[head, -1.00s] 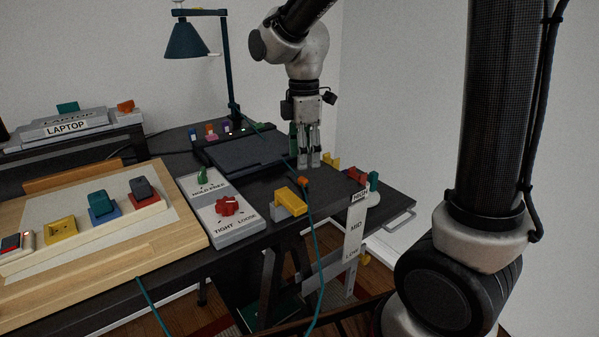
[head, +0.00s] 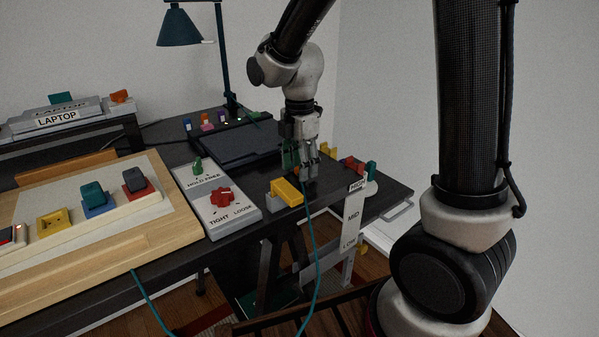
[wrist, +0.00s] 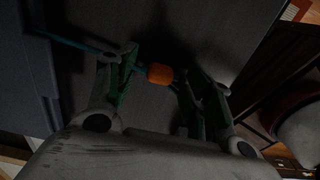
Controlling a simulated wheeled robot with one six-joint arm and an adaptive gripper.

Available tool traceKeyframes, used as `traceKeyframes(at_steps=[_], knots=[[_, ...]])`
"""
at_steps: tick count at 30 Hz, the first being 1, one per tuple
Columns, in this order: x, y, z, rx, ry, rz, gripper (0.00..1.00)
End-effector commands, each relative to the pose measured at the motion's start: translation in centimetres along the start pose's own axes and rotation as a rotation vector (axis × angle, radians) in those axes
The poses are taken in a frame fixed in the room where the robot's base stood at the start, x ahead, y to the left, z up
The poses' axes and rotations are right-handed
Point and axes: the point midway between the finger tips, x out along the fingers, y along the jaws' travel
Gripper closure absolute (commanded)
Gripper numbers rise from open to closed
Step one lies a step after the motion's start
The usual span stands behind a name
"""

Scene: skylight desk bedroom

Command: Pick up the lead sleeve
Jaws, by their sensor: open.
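The lead sleeve is the short orange piece (wrist: 159,74) on a thin teal lead (wrist: 68,40) in the wrist view. It lies between the two fingers of my gripper (wrist: 164,68), with a gap at the right; at the left it is close to the finger, and I cannot tell whether they touch. My gripper is open. The teal lead (head: 308,230) hangs from there over the desk's front edge.
A yellow block (head: 287,191) sits at the desk edge, left of my gripper. A grey panel (head: 220,205) with a red knob is further left. Small coloured pieces (head: 350,164) stand close on the right. A dark flat pad (head: 235,143) lies behind left.

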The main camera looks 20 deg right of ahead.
Motion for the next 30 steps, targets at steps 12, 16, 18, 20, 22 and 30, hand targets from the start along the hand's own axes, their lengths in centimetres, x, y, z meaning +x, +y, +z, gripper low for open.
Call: traceKeyframes(at_steps=[12, 16, 18, 20, 22, 30], knots=[[0.4, 0.0, 0.0, 0.000, 0.000, 0.001, 0.76], [0.4, 0.0, 0.0, 0.001, 0.000, 0.001, 0.86], [0.4, 0.0, 0.0, 0.001, 0.000, 0.001, 0.86], [0.4, 0.0, 0.0, 0.001, 0.000, 0.001, 0.86], [0.3, 0.0, 0.0, 0.001, 0.000, 0.001, 0.86], [-2.6, 0.1, 0.0, 0.001, 0.000, 0.006, 0.86]])
